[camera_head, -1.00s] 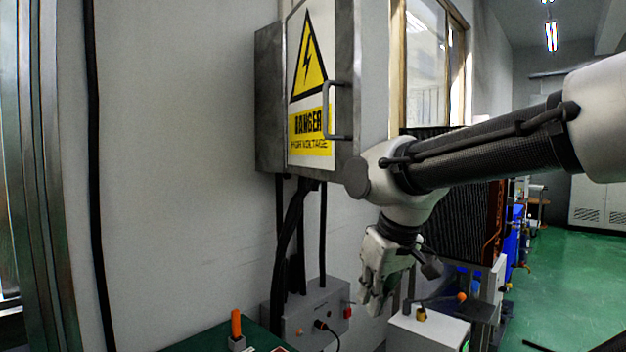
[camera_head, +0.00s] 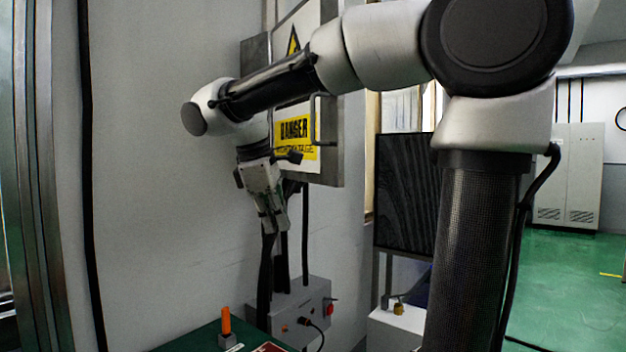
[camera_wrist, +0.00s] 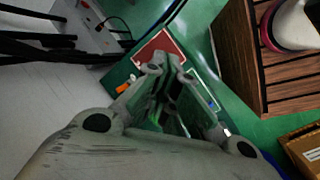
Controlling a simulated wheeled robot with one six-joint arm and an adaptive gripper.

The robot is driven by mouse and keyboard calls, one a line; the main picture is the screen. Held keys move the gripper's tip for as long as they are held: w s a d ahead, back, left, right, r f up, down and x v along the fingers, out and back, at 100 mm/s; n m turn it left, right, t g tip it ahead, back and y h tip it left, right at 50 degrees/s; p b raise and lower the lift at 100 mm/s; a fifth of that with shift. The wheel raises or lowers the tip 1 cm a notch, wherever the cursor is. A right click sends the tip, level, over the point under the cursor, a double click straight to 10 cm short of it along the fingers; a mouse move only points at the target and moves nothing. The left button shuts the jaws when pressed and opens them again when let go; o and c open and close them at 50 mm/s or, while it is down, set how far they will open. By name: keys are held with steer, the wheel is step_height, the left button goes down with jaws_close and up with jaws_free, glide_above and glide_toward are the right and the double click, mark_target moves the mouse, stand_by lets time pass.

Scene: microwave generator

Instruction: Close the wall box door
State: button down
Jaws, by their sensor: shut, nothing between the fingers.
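The wall box (camera_head: 256,50) is a grey metal box on the wall at the upper middle of the head view. Its door (camera_head: 331,95) carries a yellow danger sign (camera_head: 293,132) and a bar handle (camera_head: 314,120) near its right edge. My arm crosses in front and hides much of the door and box. My gripper (camera_head: 270,226) points down at the lower left of the box, apart from the handle. The wrist view shows its fingers (camera_wrist: 166,68) shut and empty.
Black cables (camera_head: 283,255) run down from the box to a small grey control box (camera_head: 300,308). A green table with an orange-handled item (camera_head: 226,320) stands at the bottom. A dark ribbed panel (camera_head: 404,192) stands to the right.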

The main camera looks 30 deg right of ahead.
mark_target(315, 178)
step_height(315, 178, up, 15)
steer(key=w+n+g+h, duration=0.2)
steer(key=n+h, duration=0.3)
steer(key=n, duration=0.2)
steer(key=shift+w+d+r+x, duration=0.1)
steer(key=shift+d+r+x, duration=0.15)
steer(key=shift+x, duration=1.8)
steer(key=shift+w+d+r+x, duration=0.1)
steer(key=shift+d+r+x, duration=0.15)
steer(key=shift+x, duration=1.85)
steer(key=shift+w+d+r+x, duration=0.1)
steer(key=shift+d+r+x, duration=0.15)
steer(key=shift+x, duration=1.8)
steer(key=shift+s+d, duration=0.1)
steer(key=shift+d, duration=0.05)
